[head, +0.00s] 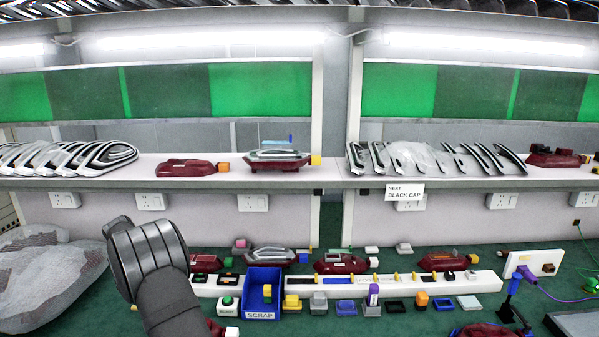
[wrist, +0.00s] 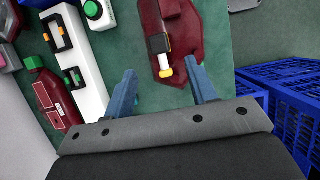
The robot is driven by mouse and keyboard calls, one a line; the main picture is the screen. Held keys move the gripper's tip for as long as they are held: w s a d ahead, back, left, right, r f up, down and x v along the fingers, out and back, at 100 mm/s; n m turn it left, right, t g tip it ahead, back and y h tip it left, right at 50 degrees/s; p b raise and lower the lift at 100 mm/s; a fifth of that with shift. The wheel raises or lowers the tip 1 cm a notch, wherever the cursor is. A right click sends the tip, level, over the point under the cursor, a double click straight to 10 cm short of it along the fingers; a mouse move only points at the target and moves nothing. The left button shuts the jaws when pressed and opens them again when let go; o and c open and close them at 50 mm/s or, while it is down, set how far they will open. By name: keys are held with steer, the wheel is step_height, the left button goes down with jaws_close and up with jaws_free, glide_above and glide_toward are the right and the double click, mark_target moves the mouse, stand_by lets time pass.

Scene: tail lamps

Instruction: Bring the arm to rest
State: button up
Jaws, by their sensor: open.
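My gripper (wrist: 162,76) shows in the wrist view with its two blue fingers spread apart and nothing held between them. Beyond the fingertips is a dark red lamp housing (wrist: 184,36) with a black and yellow part and a white, yellow-ended piece (wrist: 165,66) on it. The white piece shows in the gap between the fingers; I cannot tell how far below it is. In the head view my dark grey arm (head: 152,262) rises at the lower left, and the gripper's fingers are not visible there.
A white fixture strip (head: 395,284) with lamp housings behind it runs along the green bench. A blue SCRAP bin (head: 263,313) holds a yellow part. A plastic-wrapped bundle (head: 50,280) lies left of my arm. Blue crates (wrist: 295,105) stand right of the gripper in the wrist view.

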steer(key=v, duration=0.9)
steer(key=x, duration=1.8)
step_height(320, 180, up, 9)
steer(key=shift+r, duration=0.1)
steer(key=shift+w+d+f+n+t, duration=0.2)
steer(key=shift+w+f+n, duration=0.2)
steer(key=shift+n, duration=0.05)
steer(key=shift+w+d+f+n+t, duration=0.2)
steer(key=shift+w+f+n, duration=0.15)
steer(key=shift+f+n, duration=0.1)
steer(key=w+d+f+n+t+y, duration=0.1)
steer(key=w+d+f+n+t, duration=0.1)
steer(key=n, duration=0.6)
steer(key=shift+w+d+f+t+y, duration=0.45)
steer(key=shift+w+d, duration=0.5)
steer(key=shift+w, duration=0.85)
steer(key=shift+f, duration=0.15)
